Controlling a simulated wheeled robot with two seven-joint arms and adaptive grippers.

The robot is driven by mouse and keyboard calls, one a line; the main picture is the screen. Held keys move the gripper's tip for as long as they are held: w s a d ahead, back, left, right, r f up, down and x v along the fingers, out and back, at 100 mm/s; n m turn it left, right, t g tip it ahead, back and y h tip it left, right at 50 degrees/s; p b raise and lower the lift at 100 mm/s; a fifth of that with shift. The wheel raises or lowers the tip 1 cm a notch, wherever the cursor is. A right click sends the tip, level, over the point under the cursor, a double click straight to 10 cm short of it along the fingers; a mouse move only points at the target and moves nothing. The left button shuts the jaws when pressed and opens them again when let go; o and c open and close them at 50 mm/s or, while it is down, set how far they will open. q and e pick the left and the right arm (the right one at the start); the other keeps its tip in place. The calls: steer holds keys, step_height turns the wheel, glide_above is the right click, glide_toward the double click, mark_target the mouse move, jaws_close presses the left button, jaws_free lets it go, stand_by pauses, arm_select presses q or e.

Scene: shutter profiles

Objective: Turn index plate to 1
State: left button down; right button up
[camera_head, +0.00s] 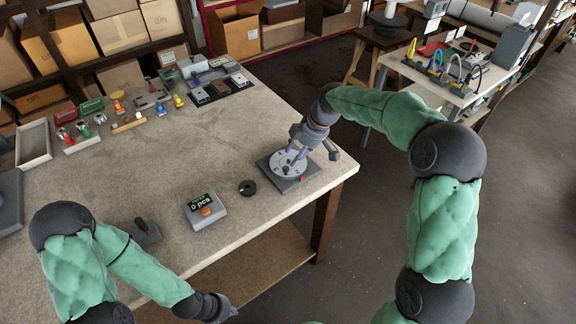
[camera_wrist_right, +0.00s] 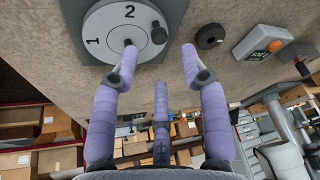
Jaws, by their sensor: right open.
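The index plate (camera_head: 284,158) is a light grey disc on a dark square base (camera_head: 297,184) near the table's right edge. In the right wrist view the plate (camera_wrist_right: 104,27) shows the numbers 1 and 2, and a black knob (camera_wrist_right: 158,35) near its rim. My right gripper (camera_head: 296,157) is over the plate, open and empty. In the wrist view (camera_wrist_right: 158,52), its left finger overlaps the plate's middle and the right finger is beside the base; contact cannot be told. My left gripper (camera_head: 226,309) is low at the front, off the table; its fingers are unclear.
A black round part (camera_head: 247,187) and a grey counter box (camera_head: 198,220) with an orange button stand left of the plate. Several small parts and trays fill the table's far left. The table (camera_head: 180,165) is clear in the middle.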

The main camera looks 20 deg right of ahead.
mark_target(287, 168)
steer(key=b+x, duration=0.1)
steer(key=x, duration=0.6)
jaws_close()
